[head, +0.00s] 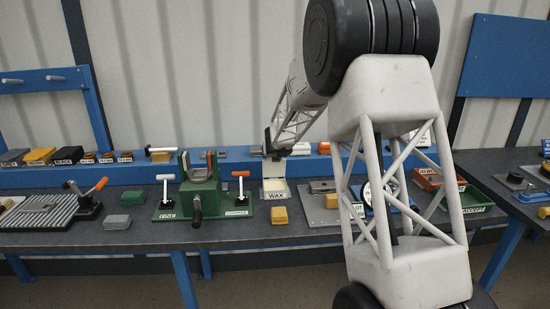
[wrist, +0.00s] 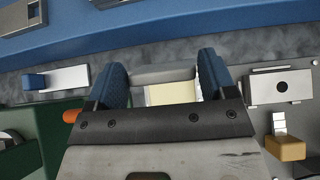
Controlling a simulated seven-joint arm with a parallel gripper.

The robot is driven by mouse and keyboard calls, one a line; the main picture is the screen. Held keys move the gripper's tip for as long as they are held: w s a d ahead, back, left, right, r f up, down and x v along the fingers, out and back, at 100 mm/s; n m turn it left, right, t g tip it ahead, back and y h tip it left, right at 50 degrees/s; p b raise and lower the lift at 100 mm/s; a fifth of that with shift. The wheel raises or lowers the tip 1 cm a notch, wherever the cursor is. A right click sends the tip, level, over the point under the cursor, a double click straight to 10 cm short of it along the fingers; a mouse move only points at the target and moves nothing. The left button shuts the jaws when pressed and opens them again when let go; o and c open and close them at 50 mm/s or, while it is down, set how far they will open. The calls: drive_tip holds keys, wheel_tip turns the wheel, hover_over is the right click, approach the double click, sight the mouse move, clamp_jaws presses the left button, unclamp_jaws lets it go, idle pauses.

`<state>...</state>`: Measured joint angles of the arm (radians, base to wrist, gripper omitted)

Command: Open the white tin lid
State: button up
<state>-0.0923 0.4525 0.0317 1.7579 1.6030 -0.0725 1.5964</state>
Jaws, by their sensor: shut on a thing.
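The white tin (head: 277,194) labelled WAX stands on the bench right of the green fixture. Its lid (head: 274,168) appears raised at the back, and a cream surface shows in front of it. My gripper (head: 273,152) is at the lid's upper edge. In the wrist view, my gripper (wrist: 163,72) has its blue-padded fingers on either side of the pale grey lid edge (wrist: 165,73), shut on it. The cream inside of the tin (wrist: 174,93) shows between the fingers; the rest of the tin is hidden by the gripper body.
The green fixture (head: 203,193) with upright jaws and T-handles stands close on the left. A yellow block (head: 279,215) lies in front of the tin. A grey plate (head: 318,211) is to the right. A blue rail (head: 130,175) runs behind.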

drive_tip(key=shift+w, duration=2.15)
drive_tip(key=o, duration=1.2)
drive_tip(key=shift+r, duration=0.1)
drive_tip(key=shift+o, duration=0.2)
drive_tip(key=shift+r, duration=0.1)
drive_tip(key=v, duration=0.7)
drive_tip(key=shift+s, duration=0.25)
drive_tip(key=shift+r, duration=0.2)
